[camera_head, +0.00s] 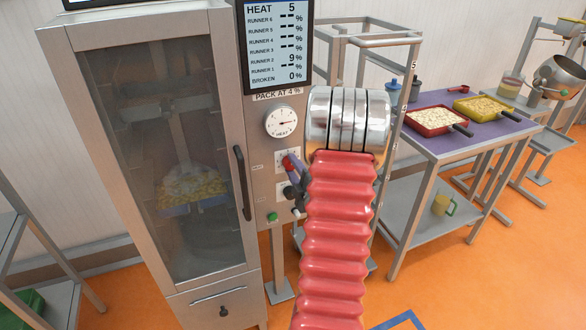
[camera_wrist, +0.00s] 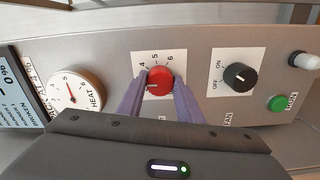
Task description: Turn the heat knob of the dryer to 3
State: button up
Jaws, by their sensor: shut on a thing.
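The red heat knob (camera_wrist: 160,77) sits on a white number plate on the dryer's panel. The numbers 4, 5 and 6 show around it in the wrist view; the rest of the scale is hidden. My gripper (camera_wrist: 160,87) is shut on the knob, one purple finger on each side. A small pale mark shows on the knob's lower left, too small to read surely. In the head view my gripper (camera_head: 291,165) is at the panel, below the round heat gauge (camera_head: 281,122). The display (camera_head: 278,45) reads HEAT 5. The dryer (camera_head: 150,20) stands at left with its glass door shut.
A black on/off fan knob (camera_wrist: 238,77), a green run button (camera_wrist: 277,103) and a white-tipped part (camera_wrist: 304,61) sit beside the heat knob. The dryer's door handle (camera_head: 242,182) is close to my gripper. A purple-topped table (camera_head: 450,140) with trays stands at right.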

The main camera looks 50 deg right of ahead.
jog(key=shift+w+a+f, duration=0.1)
jog(key=shift+a+f, duration=0.1)
jog(key=shift+a, duration=0.05)
jog(key=o, duration=0.7)
jog(key=shift+c, duration=0.2)
jog(key=o, duration=0.4)
jog(key=shift+d+r, duration=0.1)
jog(key=v, duration=1.4)
jog(key=shift+d, duration=0.1)
